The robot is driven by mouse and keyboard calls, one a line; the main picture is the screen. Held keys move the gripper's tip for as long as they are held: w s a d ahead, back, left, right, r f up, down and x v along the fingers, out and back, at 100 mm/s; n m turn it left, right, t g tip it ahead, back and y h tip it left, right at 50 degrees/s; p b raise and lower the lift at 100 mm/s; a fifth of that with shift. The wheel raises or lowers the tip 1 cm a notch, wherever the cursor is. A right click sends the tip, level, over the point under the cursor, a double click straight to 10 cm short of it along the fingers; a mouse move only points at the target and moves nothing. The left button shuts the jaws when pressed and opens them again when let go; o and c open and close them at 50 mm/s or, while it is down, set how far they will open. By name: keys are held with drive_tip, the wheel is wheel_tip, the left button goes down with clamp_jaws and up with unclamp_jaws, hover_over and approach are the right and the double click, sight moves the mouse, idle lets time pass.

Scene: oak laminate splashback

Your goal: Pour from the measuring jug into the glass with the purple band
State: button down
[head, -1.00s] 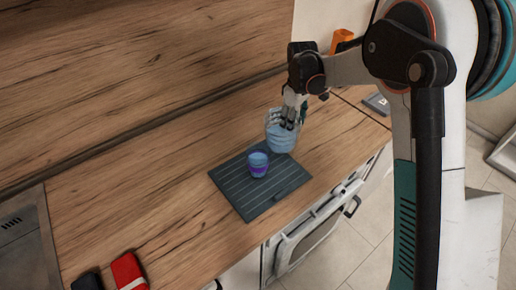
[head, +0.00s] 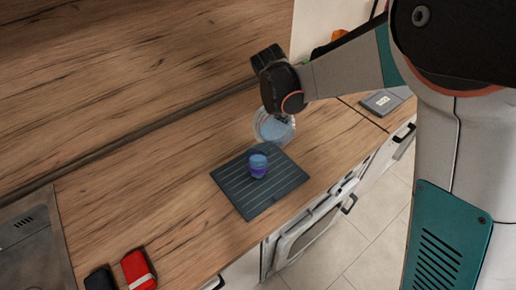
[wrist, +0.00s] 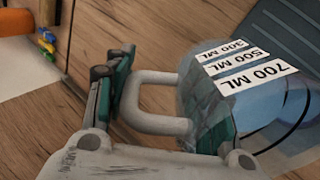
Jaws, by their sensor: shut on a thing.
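The clear measuring jug (head: 262,128) holds blue liquid and is up by the back right of the dark mat. It looks somewhat tilted. The wrist view shows its ML labels and pale handle (wrist: 150,124). My gripper (wrist: 165,98) is shut on the jug, with its fingers either side of the handle. In the head view my wrist hides most of the gripper (head: 279,112). The glass with the purple band (head: 258,172) stands upright on the ribbed dark mat (head: 245,202), in front of the jug and slightly left. Its top looks blue.
A red case (head: 137,270) and a black item (head: 100,278) lie at the front left, by a steel sink (head: 30,235). A grey device (head: 381,102) lies at the right. The splashback (head: 130,80) rises behind. The counter left of the mat is clear.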

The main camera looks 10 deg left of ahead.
drive_tip(key=r, duration=0.1)
drive_tip(key=s+r+t+p, duration=0.1)
drive_tip(key=shift+a+r, duration=0.3)
drive_tip(key=shift+s, duration=0.1)
drive_tip(key=shift+h, duration=0.3)
drive_tip(key=shift+f, duration=0.1)
drive_tip(key=shift+s+t, duration=0.1)
drive_tip(key=shift+t, duration=0.2)
